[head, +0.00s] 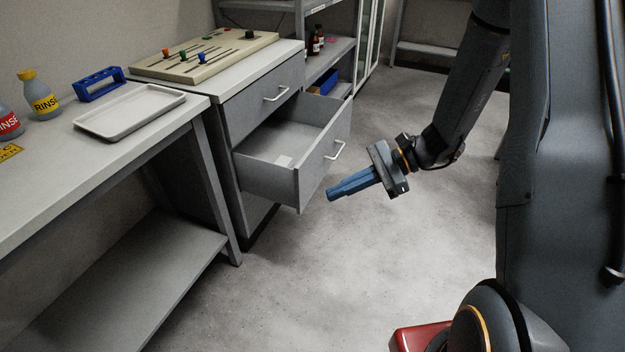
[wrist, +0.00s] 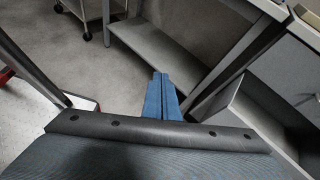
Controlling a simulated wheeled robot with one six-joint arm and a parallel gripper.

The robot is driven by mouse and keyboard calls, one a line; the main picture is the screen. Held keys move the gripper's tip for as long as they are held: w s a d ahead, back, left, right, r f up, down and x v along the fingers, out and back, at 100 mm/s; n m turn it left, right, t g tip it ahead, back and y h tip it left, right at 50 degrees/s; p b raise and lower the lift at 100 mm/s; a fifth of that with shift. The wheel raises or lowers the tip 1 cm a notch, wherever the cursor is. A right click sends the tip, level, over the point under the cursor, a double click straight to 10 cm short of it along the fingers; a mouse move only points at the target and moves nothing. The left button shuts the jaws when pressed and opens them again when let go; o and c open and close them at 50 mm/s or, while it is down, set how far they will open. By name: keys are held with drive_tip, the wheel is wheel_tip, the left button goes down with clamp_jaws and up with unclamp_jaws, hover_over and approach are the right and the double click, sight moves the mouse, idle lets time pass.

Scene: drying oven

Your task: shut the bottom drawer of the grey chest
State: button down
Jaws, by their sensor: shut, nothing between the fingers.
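The grey chest (head: 233,112) stands beside the bench in the head view. Its top drawer (head: 262,98) is shut. The drawer below it (head: 268,182) is pulled far out, with a pale bar handle (head: 335,150) on its front and a small white patch on its floor. A grey panel shows under that drawer; I cannot tell whether it is another drawer front. My gripper (head: 331,194) is shut and empty, its blue fingers in front of the open drawer, near the lower part of its front. Its fingers also show in the wrist view (wrist: 160,98). I cannot tell whether they touch the drawer.
The bench (head: 45,195) on the left holds a white tray (head: 130,109), a blue rack (head: 99,84) and rinse bottles. A slider board (head: 205,55) lies on the chest. Shelves (head: 330,50) stand behind. The floor right of the drawer is clear.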

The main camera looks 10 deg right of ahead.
drive_tip(key=w+d+f+m+t+y+b, duration=0.2)
drive_tip(key=w+f+m+t+b, duration=0.2)
drive_tip(key=w+f, duration=0.25)
drive_tip(key=m+t+y+b, duration=0.1)
drive_tip(key=m+t+b, duration=0.3)
drive_tip(key=t, duration=0.1)
approach(303, 164)
drive_tip(key=x, duration=0.6)
drive_tip(key=shift+a, duration=0.25)
